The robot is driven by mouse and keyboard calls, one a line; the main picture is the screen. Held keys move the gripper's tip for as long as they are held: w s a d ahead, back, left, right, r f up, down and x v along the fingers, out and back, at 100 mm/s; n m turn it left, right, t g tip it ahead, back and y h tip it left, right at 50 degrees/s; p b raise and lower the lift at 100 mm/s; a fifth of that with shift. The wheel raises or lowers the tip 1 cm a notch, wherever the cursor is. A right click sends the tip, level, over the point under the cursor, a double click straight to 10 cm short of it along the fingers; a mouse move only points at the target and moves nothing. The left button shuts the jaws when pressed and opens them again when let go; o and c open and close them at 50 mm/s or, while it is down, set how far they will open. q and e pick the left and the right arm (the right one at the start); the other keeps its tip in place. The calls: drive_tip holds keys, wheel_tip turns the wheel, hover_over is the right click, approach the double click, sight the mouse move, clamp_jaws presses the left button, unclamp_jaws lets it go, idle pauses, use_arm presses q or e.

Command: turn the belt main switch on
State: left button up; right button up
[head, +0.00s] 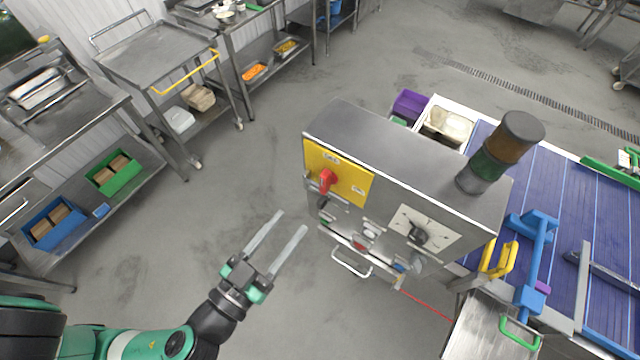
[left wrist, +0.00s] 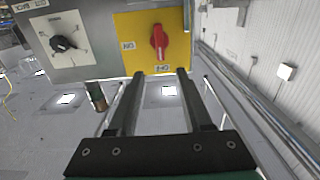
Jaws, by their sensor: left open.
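The belt main switch is a red rotary handle (head: 327,180) on a yellow plate (head: 352,187) at the upper left of the grey control cabinet's front. In the left wrist view the red handle (left wrist: 159,42) stands roughly upright on the yellow plate (left wrist: 178,62), just beyond my fingertips. My left gripper (head: 290,222) is open and empty, in front of the cabinet and to the left of and below the switch in the head view. Its two parallel fingers also show in the left wrist view (left wrist: 160,76), apart from the handle. My right gripper is not in view.
The cabinet (head: 400,150) also carries a black knob (head: 417,236) on a white plate, smaller buttons, a metal handle (head: 350,262) and a signal tower (head: 500,150). A blue conveyor belt (head: 590,210) lies to the right. Open floor (head: 240,200) lies left of the cabinet.

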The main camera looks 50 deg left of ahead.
sight(322, 182)
use_arm(q)
drive_tip(key=b+x, duration=0.1)
drive_tip(key=x, duration=0.9)
drive_tip(key=shift+w+a+r+b, duration=0.15)
drive_tip(key=shift+w+r+b, duration=0.1)
drive_tip(key=shift+b, duration=0.15)
drive_tip(key=shift+w+a+f, duration=0.2)
drive_tip(key=shift+w, duration=0.35)
drive_tip(key=shift+c, duration=0.2)
clamp_jaws()
